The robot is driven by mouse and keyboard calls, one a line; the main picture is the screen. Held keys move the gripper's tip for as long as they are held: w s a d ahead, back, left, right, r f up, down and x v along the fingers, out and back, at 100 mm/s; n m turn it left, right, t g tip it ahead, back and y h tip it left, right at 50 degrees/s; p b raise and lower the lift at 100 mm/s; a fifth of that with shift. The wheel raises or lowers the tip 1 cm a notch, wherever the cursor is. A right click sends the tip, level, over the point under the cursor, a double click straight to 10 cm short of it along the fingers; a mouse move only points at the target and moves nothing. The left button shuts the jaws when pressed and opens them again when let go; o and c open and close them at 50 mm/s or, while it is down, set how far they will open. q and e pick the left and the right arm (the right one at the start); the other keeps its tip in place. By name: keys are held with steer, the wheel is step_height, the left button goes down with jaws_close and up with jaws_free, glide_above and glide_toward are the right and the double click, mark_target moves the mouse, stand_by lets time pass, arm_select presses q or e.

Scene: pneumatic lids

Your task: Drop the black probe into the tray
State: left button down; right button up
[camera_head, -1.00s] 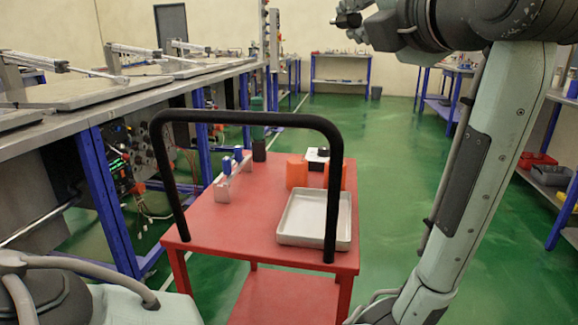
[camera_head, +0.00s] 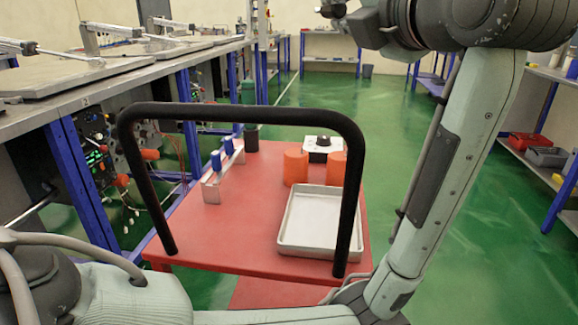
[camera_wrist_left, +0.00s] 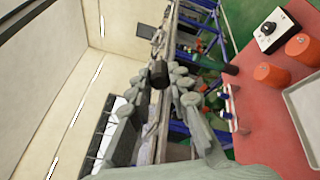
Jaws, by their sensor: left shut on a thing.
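The grey metal tray (camera_head: 312,222) lies on the red cart, at its near right corner, and looks empty. Its edge also shows at the right of the left wrist view (camera_wrist_left: 303,112). My left gripper (camera_wrist_left: 162,82) shows in the left wrist view, its fingers closed around a short black cylinder that looks like the black probe (camera_wrist_left: 159,72). The tray is to the right of this gripper in that view. In the head view my left arm shows at lower left, but its gripper is out of frame. A dark end of my right arm (camera_head: 332,9) is at the top edge; its jaws are unclear.
The red cart (camera_head: 245,215) has a black handle (camera_head: 240,111) arching up in front of the tray. Two orange cylinders (camera_head: 295,167), a white box with a black knob (camera_head: 322,146) and a blue-topped holder (camera_head: 216,175) stand on it. A workbench (camera_head: 120,95) runs along the left.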

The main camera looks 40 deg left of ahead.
arm_select(q)
step_height(320, 180, down, 4)
steer(key=shift+r, duration=0.2)
steer(key=c, duration=1.3)
jaws_free()
steer(key=v, duration=1.2)
